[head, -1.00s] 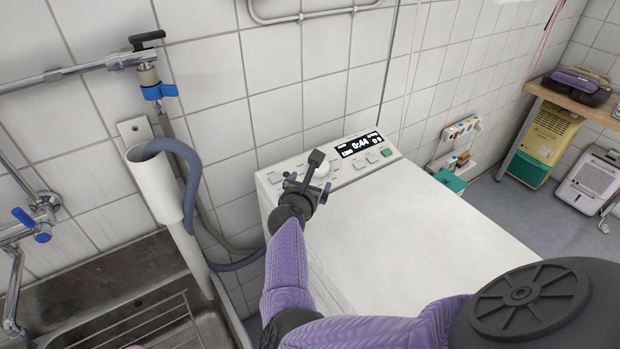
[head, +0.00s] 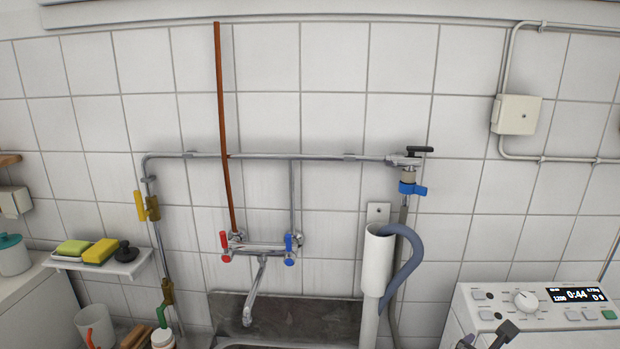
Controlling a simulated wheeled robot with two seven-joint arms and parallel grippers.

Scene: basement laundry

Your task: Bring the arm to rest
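The tip of my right gripper (head: 490,338) just enters at the bottom right edge of the head view, in front of the washing machine's control panel (head: 545,300). Only small dark parts of it show, so I cannot tell whether it is open or shut, or whether it touches the panel. The rest of that arm is below the picture. My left gripper is not in view.
A sink (head: 270,346) with a wall tap (head: 262,250) is at the bottom middle. A white standpipe (head: 377,262) with a grey hose (head: 408,255) stands between sink and machine. A soap shelf (head: 100,265) is at left.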

